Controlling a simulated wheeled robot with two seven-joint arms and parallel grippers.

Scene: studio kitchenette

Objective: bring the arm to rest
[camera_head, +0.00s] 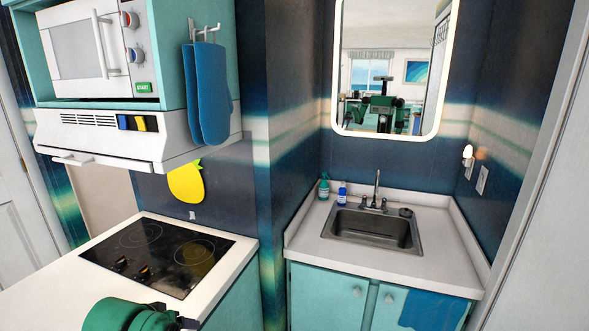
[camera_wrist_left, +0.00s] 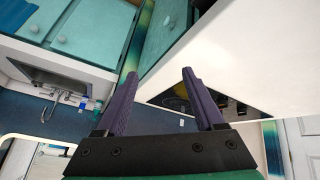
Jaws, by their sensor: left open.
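My left arm (camera_head: 127,315), green, shows at the bottom left of the head view, in front of the white counter's edge. Its fingers cannot be made out there. In the left wrist view my left gripper (camera_wrist_left: 162,74) has its two dark purple fingers apart, with nothing between them. The fingers appear clear of the counter and cabinets. My right gripper is not directly in view.
A white counter (camera_head: 55,290) holds a black cooktop (camera_head: 155,256). A microwave (camera_head: 85,50) and hood (camera_head: 110,135) are above. Blue oven mitts (camera_head: 208,95) hang beside them. A sink (camera_head: 372,230), two bottles and a mirror (camera_head: 395,50) are at right.

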